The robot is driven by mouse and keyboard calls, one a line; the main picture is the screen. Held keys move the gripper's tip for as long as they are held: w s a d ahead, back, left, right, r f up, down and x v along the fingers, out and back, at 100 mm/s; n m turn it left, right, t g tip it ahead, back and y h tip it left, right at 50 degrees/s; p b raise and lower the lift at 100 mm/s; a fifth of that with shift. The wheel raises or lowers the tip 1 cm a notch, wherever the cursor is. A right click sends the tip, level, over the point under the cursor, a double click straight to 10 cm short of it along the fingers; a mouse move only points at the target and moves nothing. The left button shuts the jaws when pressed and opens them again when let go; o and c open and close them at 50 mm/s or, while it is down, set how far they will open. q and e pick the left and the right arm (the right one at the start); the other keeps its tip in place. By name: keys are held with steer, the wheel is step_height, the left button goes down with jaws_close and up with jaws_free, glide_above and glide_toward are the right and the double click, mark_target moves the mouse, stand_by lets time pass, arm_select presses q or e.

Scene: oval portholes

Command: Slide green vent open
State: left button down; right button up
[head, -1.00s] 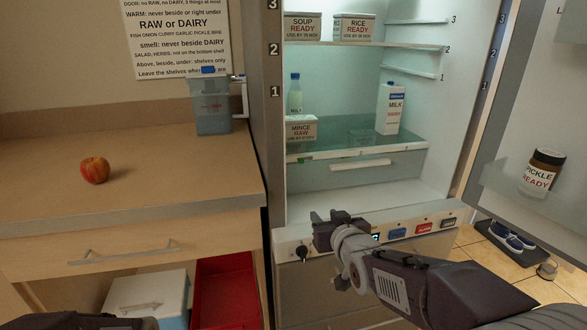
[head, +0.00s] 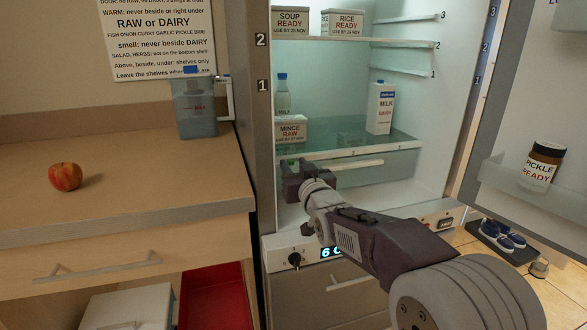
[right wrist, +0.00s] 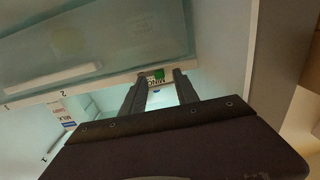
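The green vent slider (right wrist: 158,75) is a small green tab on the pale front edge of the low fridge shelf, seen in the right wrist view. In the head view my right gripper (head: 293,170) is at the left end of that shelf edge (head: 350,153) and largely covers that spot. In the right wrist view the two fingers of my right gripper (right wrist: 160,82) are apart, with the green tab between their tips. I cannot tell whether they touch it. My left gripper is out of view.
On the low shelf stand a mince box (head: 291,131), a bottle (head: 283,95) and a milk carton (head: 380,108). A drawer (head: 375,170) is below. The open door on the right holds a pickle jar (head: 541,166). A counter (head: 130,200) with an apple (head: 65,177) is left.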

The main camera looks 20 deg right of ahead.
steer(key=shift+w, duration=0.5)
jaws_close()
stand_by(1.1)
